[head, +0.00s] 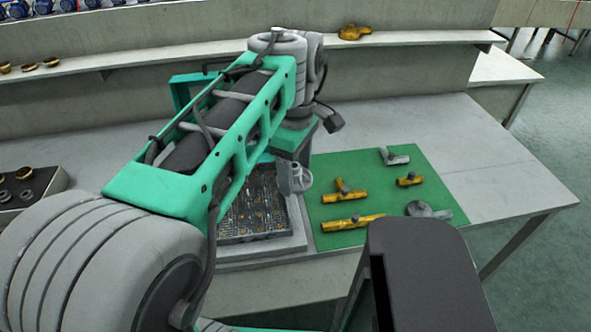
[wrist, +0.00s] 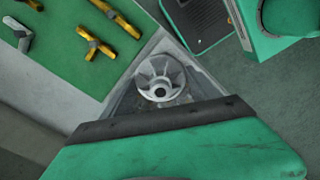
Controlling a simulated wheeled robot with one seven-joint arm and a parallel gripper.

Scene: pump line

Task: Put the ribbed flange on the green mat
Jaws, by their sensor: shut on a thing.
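The ribbed flange (wrist: 161,77) is a light grey round part with radial ribs and a dark centre hole. My gripper (wrist: 160,98) is shut on it in the wrist view; the fingers are mostly hidden. In the head view the flange (head: 296,176) shows as a grey part below my gripper (head: 290,155), beside the left edge of the green mat. The green mat (head: 350,169) lies on the bench, and part of it shows at the upper left of the wrist view (wrist: 55,52). I cannot tell the flange's height above the bench.
Several brass and grey pipe fittings lie on the mat, such as a brass tee (head: 353,222) and a grey one (head: 394,157). A dark gridded tray (head: 255,234) stands left of the mat. A shelf (head: 400,38) runs behind. The bench right of the mat is clear.

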